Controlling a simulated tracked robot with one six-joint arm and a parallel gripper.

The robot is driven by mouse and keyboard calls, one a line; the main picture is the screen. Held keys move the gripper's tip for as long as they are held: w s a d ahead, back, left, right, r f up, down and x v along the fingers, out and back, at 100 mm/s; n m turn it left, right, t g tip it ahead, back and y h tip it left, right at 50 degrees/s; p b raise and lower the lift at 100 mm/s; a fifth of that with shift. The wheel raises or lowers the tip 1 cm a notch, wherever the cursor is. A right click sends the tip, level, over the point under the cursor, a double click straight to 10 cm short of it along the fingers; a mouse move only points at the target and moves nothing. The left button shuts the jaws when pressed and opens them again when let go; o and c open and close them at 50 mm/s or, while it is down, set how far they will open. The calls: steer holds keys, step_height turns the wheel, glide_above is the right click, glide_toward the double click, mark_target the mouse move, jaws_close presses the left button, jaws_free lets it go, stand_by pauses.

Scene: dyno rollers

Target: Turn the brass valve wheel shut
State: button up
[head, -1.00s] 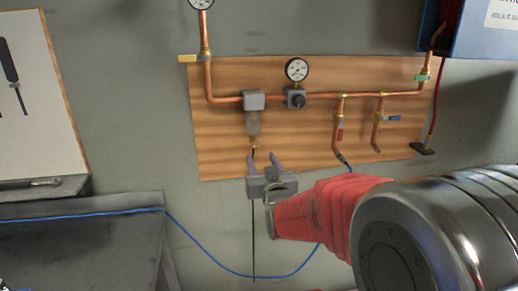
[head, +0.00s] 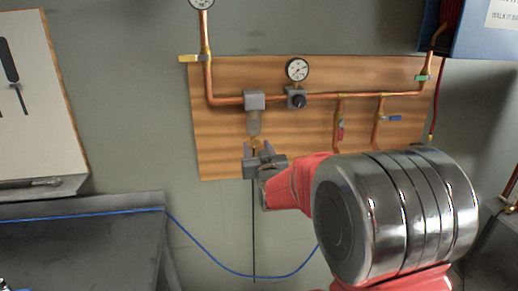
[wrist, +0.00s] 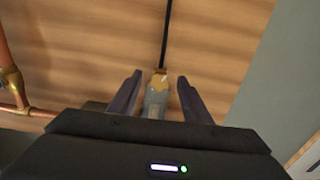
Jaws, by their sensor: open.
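A small brass part, seemingly the brass valve wheel (head: 254,141), sits under the grey filter bowl (head: 253,122) on the wooden board. Its wheel shape is too small to make out. A thin black line hangs straight down below it. My gripper (head: 254,148) is open, its two purple-grey fingers pointing up on either side of the brass part. In the wrist view the brass part (wrist: 159,80) shows between the fingertips of my gripper (wrist: 160,77), with a visible gap on each side. The bowl (wrist: 155,101) is partly hidden by the gripper body.
Copper pipe (head: 360,95) runs across the board (head: 222,140) with a gauge (head: 297,69), a regulator (head: 296,98) and several coloured lever handles. A blue hose (head: 230,271) hangs below. A grey bench (head: 80,250) stands at left.

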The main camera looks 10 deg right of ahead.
steer(key=c, duration=1.1)
steer(key=shift+o, duration=0.2)
steer(key=shift+d, duration=0.25)
steer(key=shift+a, duration=0.1)
